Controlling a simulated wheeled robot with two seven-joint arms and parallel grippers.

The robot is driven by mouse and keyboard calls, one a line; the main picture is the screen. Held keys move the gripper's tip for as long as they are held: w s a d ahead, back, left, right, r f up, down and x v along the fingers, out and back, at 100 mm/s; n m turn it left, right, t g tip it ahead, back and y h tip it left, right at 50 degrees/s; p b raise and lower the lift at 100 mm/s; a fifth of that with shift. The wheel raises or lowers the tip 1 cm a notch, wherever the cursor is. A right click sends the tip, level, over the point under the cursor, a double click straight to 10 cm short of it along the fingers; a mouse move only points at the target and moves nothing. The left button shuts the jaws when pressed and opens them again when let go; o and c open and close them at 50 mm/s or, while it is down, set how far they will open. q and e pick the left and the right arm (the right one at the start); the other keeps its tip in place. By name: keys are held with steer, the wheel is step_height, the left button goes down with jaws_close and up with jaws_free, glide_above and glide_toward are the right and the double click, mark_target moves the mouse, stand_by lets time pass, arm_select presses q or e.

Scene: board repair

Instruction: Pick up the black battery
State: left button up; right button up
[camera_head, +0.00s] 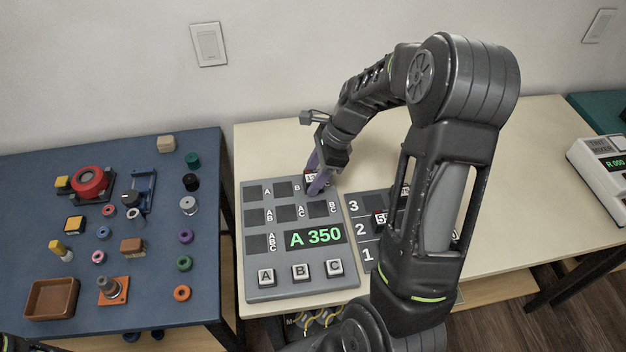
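A small black cylinder (190,182) stands on the blue table, between a green one and a white one; it may be the black battery, but it is too small to be sure. My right gripper (316,181) has purple fingers that point down at the upper right slot of the grey board (255,293). It is far to the right of the black cylinder. The fingers partly cover that slot, so I cannot tell whether they touch or hold anything.
The blue table (150,318) holds several small coloured parts, a red round button (89,180) and a brown tray (52,298). The grey board shows "A 350" on the cream table (520,150). My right arm hides part of a second, numbered panel (362,228).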

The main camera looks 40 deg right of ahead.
mark_target(314, 176)
jaws_close()
stand_by(0.4)
step_height(314, 176, up, 10)
steer(key=shift+r, duration=0.1)
stand_by(0.4)
stand_by(0.5)
